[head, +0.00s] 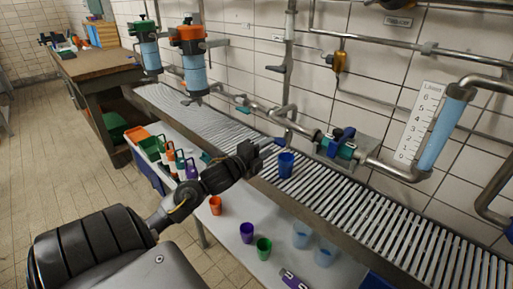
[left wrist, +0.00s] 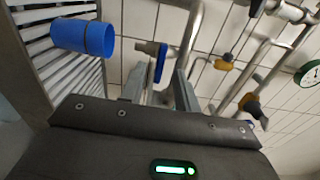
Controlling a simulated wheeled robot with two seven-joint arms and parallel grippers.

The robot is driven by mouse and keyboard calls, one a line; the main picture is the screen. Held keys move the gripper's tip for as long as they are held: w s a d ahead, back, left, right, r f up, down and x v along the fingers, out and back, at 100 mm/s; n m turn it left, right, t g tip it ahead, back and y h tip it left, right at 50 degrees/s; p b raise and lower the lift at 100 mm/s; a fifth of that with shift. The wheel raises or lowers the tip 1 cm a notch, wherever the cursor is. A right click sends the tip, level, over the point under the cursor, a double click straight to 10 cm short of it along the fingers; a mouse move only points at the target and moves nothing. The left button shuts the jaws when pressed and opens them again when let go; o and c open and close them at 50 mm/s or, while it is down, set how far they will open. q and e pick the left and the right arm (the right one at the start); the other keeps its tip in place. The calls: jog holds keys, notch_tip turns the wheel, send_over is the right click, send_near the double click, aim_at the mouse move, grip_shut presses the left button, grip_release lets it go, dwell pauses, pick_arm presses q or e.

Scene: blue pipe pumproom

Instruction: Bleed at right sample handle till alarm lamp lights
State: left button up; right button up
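My left gripper (head: 262,147) reaches over the slatted drain. A small blue handle (head: 280,141) is just beyond its fingertips. In the left wrist view the two grey fingers (left wrist: 162,92) are apart, and the blue handle (left wrist: 159,63) shows ahead between them; I cannot tell whether they touch it. A blue cup (head: 286,164) stands on the slats below the handle and also shows in the left wrist view (left wrist: 84,37). An amber fitting (head: 338,62) on the wall may be the lamp; no clear glow shows. My right gripper is out of view.
A sight tube (head: 434,135) with pale blue liquid stands beside a numbered scale (head: 415,122). A blue-handled valve (head: 342,140) sits on the pipe. Several cups, including an orange one (head: 215,205) and a green one (head: 264,248), stand on the front shelf, with bottles to their left.

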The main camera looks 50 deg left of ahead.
pick_arm(q)
jog(key=shift+s, duration=2.85)
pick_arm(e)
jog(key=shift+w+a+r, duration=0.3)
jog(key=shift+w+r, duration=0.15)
